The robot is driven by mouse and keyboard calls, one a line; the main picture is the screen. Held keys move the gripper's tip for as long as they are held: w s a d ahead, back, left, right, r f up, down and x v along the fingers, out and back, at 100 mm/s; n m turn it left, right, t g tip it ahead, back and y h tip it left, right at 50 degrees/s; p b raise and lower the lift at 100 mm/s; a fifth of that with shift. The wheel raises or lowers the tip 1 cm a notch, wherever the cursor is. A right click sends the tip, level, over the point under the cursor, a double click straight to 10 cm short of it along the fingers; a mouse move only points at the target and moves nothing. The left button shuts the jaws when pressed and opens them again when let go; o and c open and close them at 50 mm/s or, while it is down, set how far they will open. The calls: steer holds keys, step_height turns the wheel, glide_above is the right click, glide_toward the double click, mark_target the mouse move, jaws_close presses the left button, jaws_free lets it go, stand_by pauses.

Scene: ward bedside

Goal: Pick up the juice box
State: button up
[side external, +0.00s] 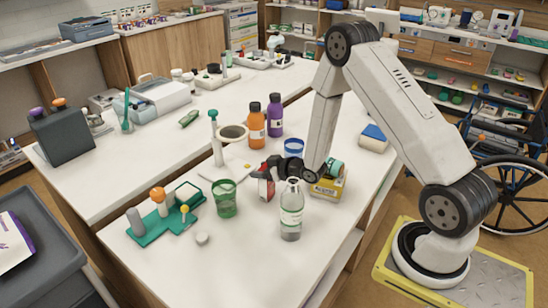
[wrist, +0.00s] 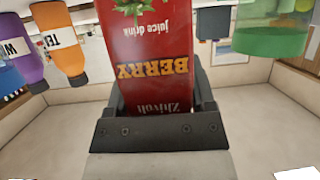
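The red juice box (side external: 266,183) stands on the white table in the middle of the side view, partly hidden behind my gripper (side external: 277,169). I cannot tell whether its base touches the table. In the wrist view the juice box (wrist: 152,55) fills the upper middle, its label upside down. My gripper's (wrist: 157,100) dark fingers lie along both sides of the box, with no clear gap, so it looks shut on it.
A green cup (side external: 226,198) and a clear bottle (side external: 291,212) stand close in front. A yellow box (side external: 328,186) is just right of my gripper. Orange (side external: 257,128) and purple (side external: 275,117) bottles stand behind. A green-based rack (side external: 165,215) lies left.

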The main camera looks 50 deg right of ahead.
jaws_close()
steer(key=shift+r, duration=0.15)
steer(key=shift+r, duration=4.9)
